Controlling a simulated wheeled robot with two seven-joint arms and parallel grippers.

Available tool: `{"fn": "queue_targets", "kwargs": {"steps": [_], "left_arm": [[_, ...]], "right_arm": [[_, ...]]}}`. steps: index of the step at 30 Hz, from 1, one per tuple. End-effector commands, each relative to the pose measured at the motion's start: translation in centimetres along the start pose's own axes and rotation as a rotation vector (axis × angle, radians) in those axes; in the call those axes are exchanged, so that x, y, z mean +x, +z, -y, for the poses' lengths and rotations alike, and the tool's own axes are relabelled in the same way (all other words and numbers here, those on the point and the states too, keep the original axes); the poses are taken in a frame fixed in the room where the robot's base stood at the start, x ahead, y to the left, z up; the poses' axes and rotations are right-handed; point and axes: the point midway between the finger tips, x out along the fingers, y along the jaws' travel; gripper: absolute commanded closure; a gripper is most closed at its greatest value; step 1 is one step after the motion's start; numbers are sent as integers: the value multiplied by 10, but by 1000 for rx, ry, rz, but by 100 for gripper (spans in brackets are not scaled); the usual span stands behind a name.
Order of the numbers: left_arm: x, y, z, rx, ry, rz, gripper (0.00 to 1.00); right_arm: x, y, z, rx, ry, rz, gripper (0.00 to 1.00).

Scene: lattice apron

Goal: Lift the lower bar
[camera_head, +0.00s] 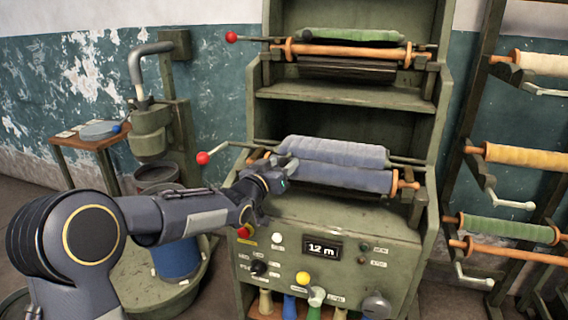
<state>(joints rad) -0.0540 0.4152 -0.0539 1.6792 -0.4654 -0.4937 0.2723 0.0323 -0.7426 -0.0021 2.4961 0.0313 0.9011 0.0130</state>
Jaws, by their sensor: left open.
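The lower bar (237,145) is a thin dark rod ending in a red ball (203,158) at its left. It runs behind a blue-grey cloth roll (335,151), and its right end shows past the roll. A second blue-grey roll (345,178) with orange wooden ends lies just below and in front. My left gripper (282,172) is open at the left end of these rolls, to the right of the red ball and below the rod. I cannot tell whether it touches the roll. My right gripper is not in view.
An upper rod with a red ball (231,37) and more rolls sits above on the green machine. The front panel (310,262) has buttons and a "12 m" display (322,249). A rack of rolls (525,157) stands at right. A pump-like device (151,130) stands at left.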

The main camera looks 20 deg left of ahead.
Motion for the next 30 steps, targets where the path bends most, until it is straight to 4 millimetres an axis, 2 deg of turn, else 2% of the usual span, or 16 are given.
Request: {"fn": "queue_targets", "kwargs": {"steps": [3,6,14,25,30], "left_arm": [[13,0,0,0,0,1,50],[18,0,0,0,0,0,50],[19,0,0,-1,0,0,50],[18,0,0,-1,-1,1,98],[18,0,0,-1,-1,1,100]], "right_arm": [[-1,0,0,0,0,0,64],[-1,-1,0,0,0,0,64],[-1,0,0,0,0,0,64],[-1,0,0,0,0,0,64],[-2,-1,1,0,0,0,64]]}}
